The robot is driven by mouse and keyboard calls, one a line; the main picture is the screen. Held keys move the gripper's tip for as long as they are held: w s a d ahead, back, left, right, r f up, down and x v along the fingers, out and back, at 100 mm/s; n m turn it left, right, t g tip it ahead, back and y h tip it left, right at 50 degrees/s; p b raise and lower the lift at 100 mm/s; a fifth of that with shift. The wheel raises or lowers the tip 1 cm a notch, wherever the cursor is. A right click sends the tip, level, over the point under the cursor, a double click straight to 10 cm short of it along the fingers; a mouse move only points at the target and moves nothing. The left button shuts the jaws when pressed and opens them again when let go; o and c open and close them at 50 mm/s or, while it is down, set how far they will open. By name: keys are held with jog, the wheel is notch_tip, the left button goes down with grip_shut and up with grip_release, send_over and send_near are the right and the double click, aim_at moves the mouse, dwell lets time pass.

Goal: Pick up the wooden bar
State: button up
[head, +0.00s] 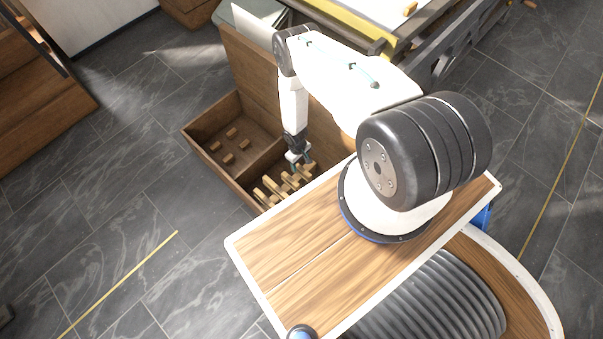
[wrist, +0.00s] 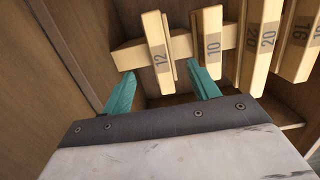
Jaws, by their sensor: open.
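Several pale wooden bars stand side by side on a wooden crosspiece in the wrist view. They include a bar marked 12 (wrist: 158,50), one marked 10 (wrist: 212,45) and one marked 20 (wrist: 265,40); I cannot tell which is the task's bar. My gripper (wrist: 165,78) has two teal fingers, open and empty. In the picture the lower end of bar 12 lies between the fingertips, with bar 10 just above the right finger. I see no contact. In the head view my gripper (head: 304,157) hangs over the bars (head: 270,190), partly hiding them.
The bars are in the right compartment of an open wooden drawer (head: 213,160). A divider separates it from the left compartment, which holds several small blocks (head: 228,145). Drawer walls (wrist: 65,50) rise close beside my gripper. A table with a yellow edge (head: 350,30) stands behind.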

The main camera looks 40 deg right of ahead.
aim_at(301, 168)
jog(key=shift+s+f, duration=0.15)
jog(key=shift+f, duration=0.9)
jog(key=shift+s+f, duration=0.2)
jog(key=shift+f, duration=0.85)
jog(key=shift+s+f, duration=0.15)
jog(key=shift+f, duration=0.9)
jog(key=c, duration=1)
